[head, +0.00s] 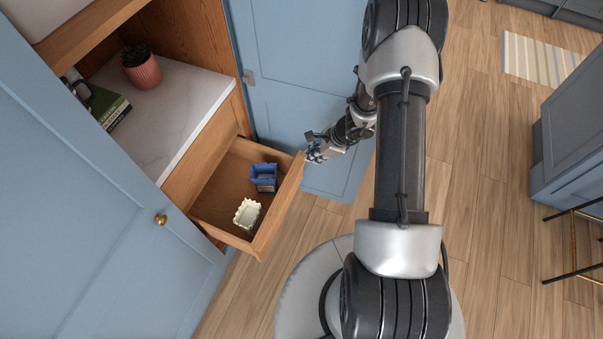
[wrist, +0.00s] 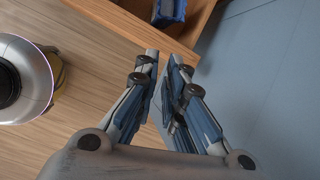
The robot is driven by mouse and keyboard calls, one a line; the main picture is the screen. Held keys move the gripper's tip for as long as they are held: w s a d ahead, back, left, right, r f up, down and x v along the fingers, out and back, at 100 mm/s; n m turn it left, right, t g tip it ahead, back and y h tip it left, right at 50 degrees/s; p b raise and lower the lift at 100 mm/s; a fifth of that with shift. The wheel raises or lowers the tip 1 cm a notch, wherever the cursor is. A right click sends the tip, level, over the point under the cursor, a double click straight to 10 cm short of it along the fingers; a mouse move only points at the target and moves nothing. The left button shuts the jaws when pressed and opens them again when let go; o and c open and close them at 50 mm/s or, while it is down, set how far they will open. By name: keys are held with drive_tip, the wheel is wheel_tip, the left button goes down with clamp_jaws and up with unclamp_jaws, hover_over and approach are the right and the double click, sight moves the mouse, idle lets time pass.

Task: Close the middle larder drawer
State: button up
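The wooden larder drawer (head: 216,203) is pulled out of the cabinet below the marble shelf. Its front panel (head: 281,207) faces the floor side; part of this panel also shows at the top of the wrist view (wrist: 150,30). My gripper (head: 314,152) is at the outer side of the front panel, near its far corner. In the wrist view my gripper's fingertips (wrist: 164,56) are close together, just short of the panel's edge, with nothing seen between them. Whether they touch the panel is unclear. The drawer's handle is not visible.
A blue container (head: 263,176) and a cream container (head: 247,214) sit in the drawer. A large blue door (head: 75,200) stands at the left, and another blue panel (head: 300,75) is beyond the drawer. The wood floor (head: 480,200) at right is mostly clear.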

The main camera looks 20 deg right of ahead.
drive_tip(key=s+f+m, duration=0.1)
drive_tip(key=f, duration=0.2)
drive_tip(key=s+d+f+m, duration=0.1)
drive_tip(key=s+f, duration=0.1)
drive_tip(key=f, duration=0.1)
drive_tip(key=s+d+f+m, duration=0.1)
drive_tip(key=f, duration=0.2)
drive_tip(key=shift+s+d+f+m+g, duration=0.1)
drive_tip(key=shift+s+f+m+g, duration=0.2)
drive_tip(key=shift+s+g, duration=0.1)
clamp_jaws()
drive_tip(key=w+a+f+b, duration=0.3)
drive_tip(key=w+a+f, duration=0.2)
drive_tip(key=f, duration=0.4)
drive_tip(key=shift+w+a, duration=0.25)
drive_tip(key=shift+w, duration=0.1)
